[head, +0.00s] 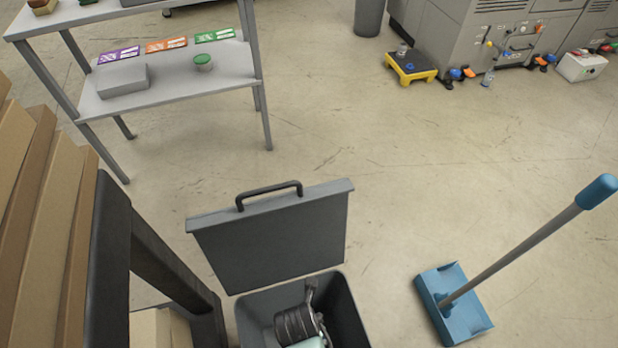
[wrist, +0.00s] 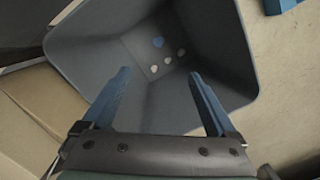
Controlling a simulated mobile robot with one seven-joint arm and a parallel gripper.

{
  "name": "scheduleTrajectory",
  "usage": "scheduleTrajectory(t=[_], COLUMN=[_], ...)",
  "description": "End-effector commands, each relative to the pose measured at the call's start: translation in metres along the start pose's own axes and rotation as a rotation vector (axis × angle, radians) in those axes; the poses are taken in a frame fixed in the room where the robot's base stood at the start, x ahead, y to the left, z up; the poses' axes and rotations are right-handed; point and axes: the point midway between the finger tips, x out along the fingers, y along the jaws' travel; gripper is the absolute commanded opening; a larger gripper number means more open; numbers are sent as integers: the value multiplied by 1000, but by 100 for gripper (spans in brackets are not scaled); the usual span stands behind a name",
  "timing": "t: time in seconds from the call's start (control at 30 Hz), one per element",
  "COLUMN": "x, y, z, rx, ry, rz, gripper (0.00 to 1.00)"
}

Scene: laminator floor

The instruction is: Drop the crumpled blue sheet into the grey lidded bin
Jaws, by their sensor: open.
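The grey lidded bin (head: 347,312) stands at the bottom middle of the head view, its lid (head: 275,240) raised open behind it. In the wrist view I look down into the bin (wrist: 85,45). A small crumpled blue ball, which looks like the blue sheet (wrist: 158,42), lies on the bin floor, apart from my fingers. My gripper (wrist: 159,76) is open and empty, its two blue fingers spread and pointing down into the bin. In the head view my wrist is over the bin opening and the fingertips are hidden.
Several pale crumpled bits (wrist: 168,60) lie beside the blue ball. A blue dustpan (head: 462,322) with an upright handle stands right of the bin. Cardboard (head: 60,220) and a dark frame (head: 110,260) are close on the left. A grey shelf (head: 170,85) stands behind; open floor lies between.

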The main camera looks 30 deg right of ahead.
Motion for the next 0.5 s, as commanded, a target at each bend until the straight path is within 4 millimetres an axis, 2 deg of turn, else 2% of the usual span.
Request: scheduleTrajectory(t=[0.03,0.2,0.33,0.5], x=[-18,-54,-72,-83], y=[0,1,0,0], z=[1,1,0,0], rx=[-1,-3,-2,-1], ry=[-2,-2,0,0], rz=[2,2,1,0], gripper=[93,93,93,93])
